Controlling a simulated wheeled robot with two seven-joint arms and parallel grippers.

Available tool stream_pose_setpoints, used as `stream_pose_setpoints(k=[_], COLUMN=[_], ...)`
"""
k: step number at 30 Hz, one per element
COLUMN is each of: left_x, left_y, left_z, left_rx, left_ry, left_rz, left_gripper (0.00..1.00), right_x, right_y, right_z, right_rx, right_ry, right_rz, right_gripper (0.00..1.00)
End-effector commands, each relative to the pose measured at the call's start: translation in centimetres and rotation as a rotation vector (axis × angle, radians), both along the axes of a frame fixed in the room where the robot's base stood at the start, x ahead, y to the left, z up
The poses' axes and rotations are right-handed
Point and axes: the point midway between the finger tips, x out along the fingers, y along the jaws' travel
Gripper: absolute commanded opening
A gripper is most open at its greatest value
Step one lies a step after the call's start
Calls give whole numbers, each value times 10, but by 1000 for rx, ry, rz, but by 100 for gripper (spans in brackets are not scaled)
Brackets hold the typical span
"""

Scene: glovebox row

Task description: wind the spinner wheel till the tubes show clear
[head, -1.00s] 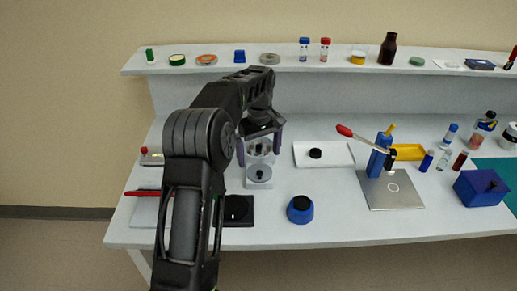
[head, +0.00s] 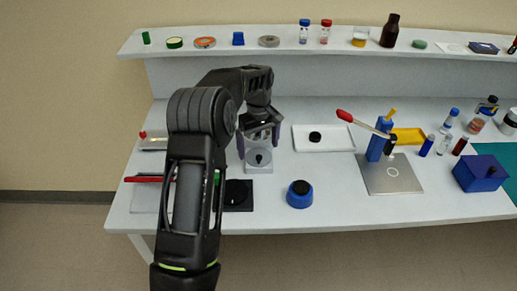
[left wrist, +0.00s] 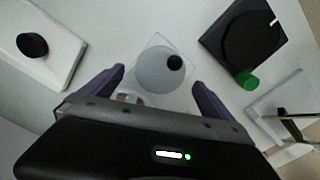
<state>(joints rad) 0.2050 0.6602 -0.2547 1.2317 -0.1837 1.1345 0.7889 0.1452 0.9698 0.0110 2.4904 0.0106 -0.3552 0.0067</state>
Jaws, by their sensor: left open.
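The spinner wheel (head: 258,158) is a grey disc with a small black knob on a pale base, left of the bench middle. In the left wrist view the disc (left wrist: 150,72) lies beyond and between my fingertips, its black knob (left wrist: 175,62) toward its upper right. My left gripper (head: 259,146) is open above and just behind the wheel, with purple fingers apart and nothing between them. The gripper also shows in the left wrist view (left wrist: 158,80). The upper part of the spinner is partly hidden by the gripper, and I cannot make out the tubes' contents. My right gripper is not in view.
A black square device (head: 238,197) stands close in front of the wheel, with a green cap (left wrist: 246,80) beside it. A white tray (head: 335,146) with a black knob lies to the right. A blue round pot (head: 299,198) stands front right. A shelf (head: 190,50) runs behind.

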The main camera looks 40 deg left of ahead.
Motion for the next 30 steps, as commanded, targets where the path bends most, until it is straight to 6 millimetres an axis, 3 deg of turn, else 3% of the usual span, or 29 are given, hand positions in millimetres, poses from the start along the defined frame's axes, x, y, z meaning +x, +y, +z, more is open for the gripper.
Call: stream_pose_setpoints(k=[6, 15, 30], left_x=[0, 0, 0], left_y=[0, 0, 0], left_z=[-22, -24, -24], left_rx=[0, 0, 0], left_ry=[1, -1, -1], left_rz=[0, 0, 0], left_gripper=[99, 98, 57], right_x=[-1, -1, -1], right_y=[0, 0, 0], right_z=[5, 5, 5], right_rx=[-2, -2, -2], right_ry=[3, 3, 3], right_rz=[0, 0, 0], right_gripper=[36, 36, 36])
